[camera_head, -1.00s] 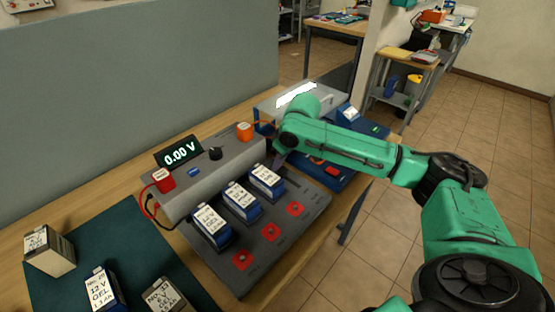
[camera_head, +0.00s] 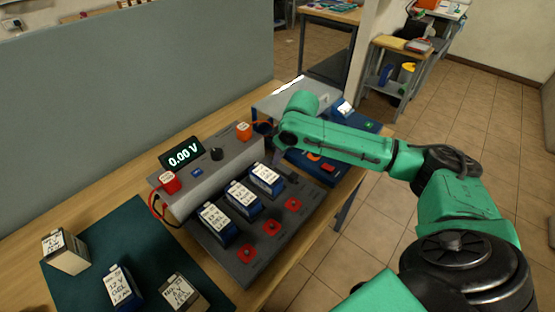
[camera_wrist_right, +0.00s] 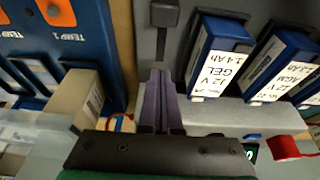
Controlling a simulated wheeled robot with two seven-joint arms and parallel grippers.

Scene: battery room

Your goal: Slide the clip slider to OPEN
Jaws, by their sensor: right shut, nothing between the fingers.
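My right gripper shows in the wrist view (camera_wrist_right: 157,75), its dark purple fingers pressed together with nothing between them. They point at a narrow slot in a grey plate (camera_wrist_right: 222,14). A dark square knob (camera_wrist_right: 164,13), which looks like the clip slider, sits at the far end of this slot, apart from the fingertips. No OPEN marking is readable. My left gripper is not in view.
Labelled batteries (camera_head: 242,198) stand in a row on the dark plate, close beside the fingers in the wrist view. A blue panel with an orange button (camera_wrist_right: 60,12) lies on the other side. Loose batteries (camera_head: 66,251) stand on a green mat (camera_head: 120,238).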

